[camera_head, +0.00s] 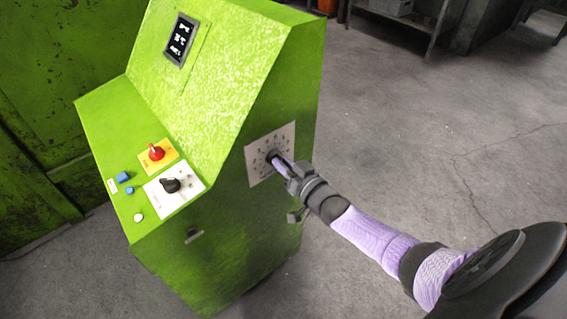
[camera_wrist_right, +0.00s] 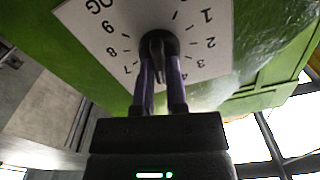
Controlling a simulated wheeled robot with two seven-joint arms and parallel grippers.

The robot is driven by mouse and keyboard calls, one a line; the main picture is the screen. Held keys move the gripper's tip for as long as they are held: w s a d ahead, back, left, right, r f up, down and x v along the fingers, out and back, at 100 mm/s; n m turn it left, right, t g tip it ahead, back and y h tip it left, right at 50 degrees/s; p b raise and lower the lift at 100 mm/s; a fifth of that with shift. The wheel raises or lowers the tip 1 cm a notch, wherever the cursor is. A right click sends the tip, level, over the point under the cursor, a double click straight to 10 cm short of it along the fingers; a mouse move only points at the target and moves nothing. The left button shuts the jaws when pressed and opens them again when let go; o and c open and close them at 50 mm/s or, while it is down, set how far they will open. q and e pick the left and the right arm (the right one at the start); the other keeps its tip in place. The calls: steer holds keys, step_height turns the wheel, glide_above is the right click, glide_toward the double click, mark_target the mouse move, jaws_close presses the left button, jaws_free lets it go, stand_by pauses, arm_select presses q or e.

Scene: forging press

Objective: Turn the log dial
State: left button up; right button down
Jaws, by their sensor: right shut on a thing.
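The log dial is a dark knob (camera_wrist_right: 158,46) on a white numbered plate (camera_head: 263,146) on the right side face of the green console (camera_head: 225,75). The plate shows upside down in the right wrist view (camera_wrist_right: 100,32), with the letters "OG" and numbers around the knob. My right gripper (camera_head: 279,161) reaches the knob from the right. In the right wrist view its two purple fingers (camera_wrist_right: 160,85) are shut on the knob, one on each side. The fingers hide part of the knob and the lower plate. My left gripper is not in view.
The console's sloped panel carries a red knob (camera_head: 156,152), a black knob (camera_head: 170,185) and blue buttons (camera_head: 123,177). A small display (camera_head: 181,39) is above. A dark latch (camera_head: 194,235) sits on the front. Open concrete floor (camera_head: 420,120) lies to the right.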

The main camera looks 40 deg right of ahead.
steer(key=shift+f, duration=0.1)
steer(key=c, duration=0.7)
jaws_free()
steer(key=shift+c, duration=0.2)
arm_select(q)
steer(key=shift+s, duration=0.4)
arm_select(e)
steer(key=shift+o, duration=0.4)
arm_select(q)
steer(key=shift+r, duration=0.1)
arm_select(e)
steer(key=shift+s, duration=0.1)
arm_select(q)
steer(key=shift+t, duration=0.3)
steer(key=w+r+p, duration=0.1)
steer(key=p, duration=0.1)
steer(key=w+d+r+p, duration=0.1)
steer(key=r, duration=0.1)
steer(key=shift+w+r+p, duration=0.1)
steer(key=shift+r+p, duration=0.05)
steer(key=shift+p, duration=0.2)
arm_select(e)
steer(key=s, duration=0.9)
steer(key=shift+s+d, duration=0.35)
steer(key=shift+d, duration=0.05)
